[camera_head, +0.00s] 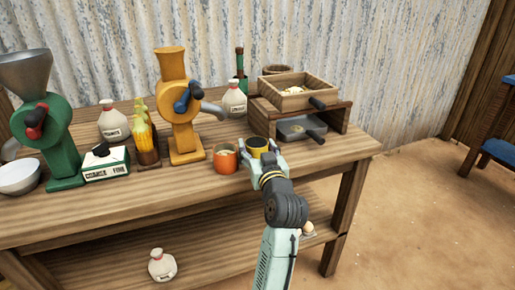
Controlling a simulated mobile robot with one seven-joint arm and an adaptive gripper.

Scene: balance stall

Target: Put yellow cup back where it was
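The yellow cup (258,153) is near the front edge of the wooden table, just right of an orange cup (225,161). It looks upright, with a dark opening. My gripper (262,149) comes in from the front right, with a pale finger on each side of the yellow cup. The fingers look closed against its sides. The gripper hides part of the cup's lower side, so I cannot tell whether its base touches the table.
A yellow grinder (181,110) and corn holder (147,140) stand left of the cups, with a green grinder (60,140) farther left. A wooden shelf box (342,118) with a tray (295,95) on top stands behind right. The table's right front (325,158) is clear.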

